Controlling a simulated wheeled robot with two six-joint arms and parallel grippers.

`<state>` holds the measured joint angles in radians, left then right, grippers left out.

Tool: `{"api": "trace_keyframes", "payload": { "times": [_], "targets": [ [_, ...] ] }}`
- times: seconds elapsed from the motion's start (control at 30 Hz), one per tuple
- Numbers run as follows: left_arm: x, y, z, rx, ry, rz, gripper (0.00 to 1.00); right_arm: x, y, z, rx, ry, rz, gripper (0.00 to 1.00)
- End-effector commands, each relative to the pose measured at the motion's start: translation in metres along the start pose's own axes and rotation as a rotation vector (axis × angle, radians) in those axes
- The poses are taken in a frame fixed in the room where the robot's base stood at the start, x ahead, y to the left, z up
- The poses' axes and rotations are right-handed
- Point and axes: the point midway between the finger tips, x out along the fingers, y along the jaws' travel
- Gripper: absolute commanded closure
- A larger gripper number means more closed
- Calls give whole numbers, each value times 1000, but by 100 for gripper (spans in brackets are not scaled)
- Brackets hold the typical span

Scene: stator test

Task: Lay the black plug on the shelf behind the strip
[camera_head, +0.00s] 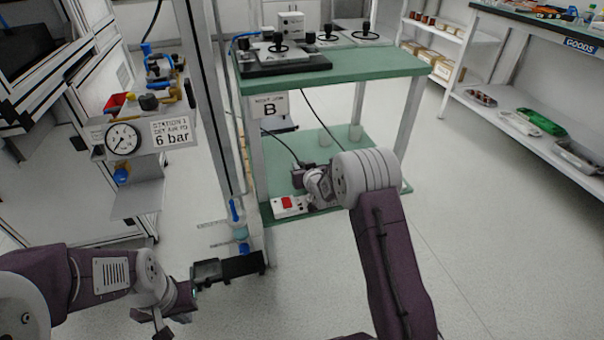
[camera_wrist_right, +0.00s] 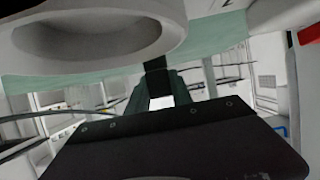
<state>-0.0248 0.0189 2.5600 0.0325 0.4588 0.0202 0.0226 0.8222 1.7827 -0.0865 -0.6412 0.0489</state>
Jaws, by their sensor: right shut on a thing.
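The white strip (camera_head: 289,205) with a red switch lies on the low green shelf (camera_head: 283,143), at its front left. My right arm reaches over the shelf, and its wrist hides most of that gripper in the head view. In the right wrist view my right gripper (camera_wrist_right: 157,84) is shut on a dark piece (camera_wrist_right: 155,64), which I take to be the black plug; its outline is unclear. In the head view the plug is hidden. My left gripper (camera_head: 243,266) is low, in front of the shelf's left leg and apart from the strip; its jaw gap cannot be made out.
The green upper top (camera_head: 350,68) with black devices stands above the shelf. Thin black cables (camera_head: 275,142) hang down to it. A gauge panel (camera_head: 123,140) is at left. The floor at right is clear.

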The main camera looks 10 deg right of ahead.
Motion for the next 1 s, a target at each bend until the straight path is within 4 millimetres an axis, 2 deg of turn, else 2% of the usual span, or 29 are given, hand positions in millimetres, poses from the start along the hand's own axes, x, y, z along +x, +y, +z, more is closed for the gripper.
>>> {"api": "trace_keyframes", "payload": {
  "times": [0.03,0.33,0.37,0.43,0.8,0.87,1.0],
  "targets": [
    [7,0,1,0,0,0,100,3,0,6,0,2,0,100],
    [6,0,0,0,0,0,100,3,0,6,0,2,0,100],
    [5,0,0,0,0,0,100,3,0,6,0,2,0,71],
    [4,0,0,0,0,0,100,2,0,5,0,2,0,52],
    [0,0,0,0,0,0,100,0,0,0,0,3,0,52],
    [-3,0,0,0,0,0,100,-6,0,0,0,1,0,52],
    [-19,0,-2,0,0,0,100,-35,1,-4,1,0,1,52]
  ]
}}
